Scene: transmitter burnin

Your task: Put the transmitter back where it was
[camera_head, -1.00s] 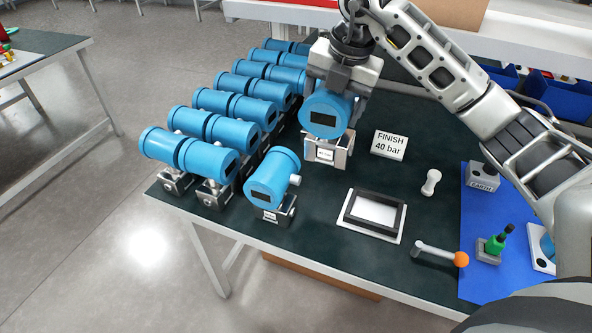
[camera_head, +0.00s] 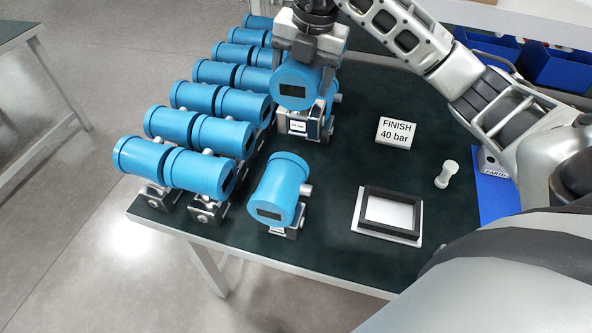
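A blue transmitter (camera_head: 293,88) with a dark display window and a small white label on its metal base hangs under my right gripper (camera_head: 309,62). The gripper's jaws close on its top from above. It is at the back middle of the dark green table, just right of the rows of transmitters (camera_head: 192,172). I cannot tell whether its base touches the table. Another blue part and metal bracket show partly behind it. A single blue transmitter (camera_head: 277,188) stands apart nearer the front edge. My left gripper is not in view.
A black-framed white tray (camera_head: 389,215) and a small white dumbbell-shaped piece (camera_head: 446,174) stand at the right. A blue mat (camera_head: 497,198) is partly hidden by my arm. The table middle is mostly clear.

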